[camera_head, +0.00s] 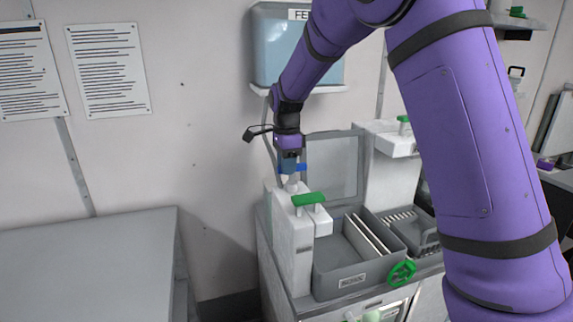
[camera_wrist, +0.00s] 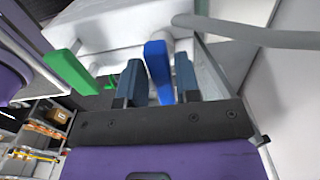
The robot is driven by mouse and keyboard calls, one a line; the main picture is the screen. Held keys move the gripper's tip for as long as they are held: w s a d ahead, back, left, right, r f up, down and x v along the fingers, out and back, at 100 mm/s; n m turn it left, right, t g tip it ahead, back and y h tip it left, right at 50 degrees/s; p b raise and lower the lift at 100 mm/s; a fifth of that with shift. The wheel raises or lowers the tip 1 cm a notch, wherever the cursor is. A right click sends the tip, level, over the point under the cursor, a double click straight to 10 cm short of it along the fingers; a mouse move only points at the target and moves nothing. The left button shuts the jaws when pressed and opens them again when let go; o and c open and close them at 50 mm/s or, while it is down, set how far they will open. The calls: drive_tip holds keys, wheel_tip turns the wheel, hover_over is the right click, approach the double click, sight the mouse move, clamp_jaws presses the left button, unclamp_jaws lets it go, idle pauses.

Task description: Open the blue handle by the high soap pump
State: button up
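The blue handle (camera_head: 302,168) shows as a small blue piece at the top of the white pump unit (camera_head: 291,235) in the head view. In the wrist view the blue handle (camera_wrist: 159,72) is a flat bar that stands between my two fingers. My gripper (camera_head: 290,168) points down at the top of the unit. In the wrist view my gripper (camera_wrist: 158,78) is open around the handle. A gap shows on the left of the handle; it lies close to the right finger, and I cannot tell if they touch. My gripper hides part of the handle in the head view.
A green handle (camera_head: 309,199) sits just below on the unit and left of my fingers in the wrist view (camera_wrist: 70,72). A grey hose (camera_wrist: 255,37) runs close by. A grey open-lidded bin (camera_head: 340,283) and a green wheel (camera_head: 401,273) are right. The grey counter (camera_head: 90,260) is clear.

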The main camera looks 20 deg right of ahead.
clamp_jaws()
drive_tip(key=shift+n, duration=0.3)
drive_tip(key=n, duration=0.2)
drive_tip(key=shift+s+n, duration=0.2)
drive_tip(key=shift+n, duration=0.1)
drive_tip(key=n, duration=0.4)
drive_tip(key=shift+s+d+n, duration=0.2)
drive_tip(key=shift+s+n, duration=0.1)
drive_tip(key=n, duration=0.5)
drive_tip(key=shift+s+d, duration=0.2)
drive_tip(key=shift+d, duration=0.1)
drive_tip(key=n, duration=0.5)
drive_tip(key=shift+d+r, duration=0.1)
drive_tip(key=shift+d, duration=0.2)
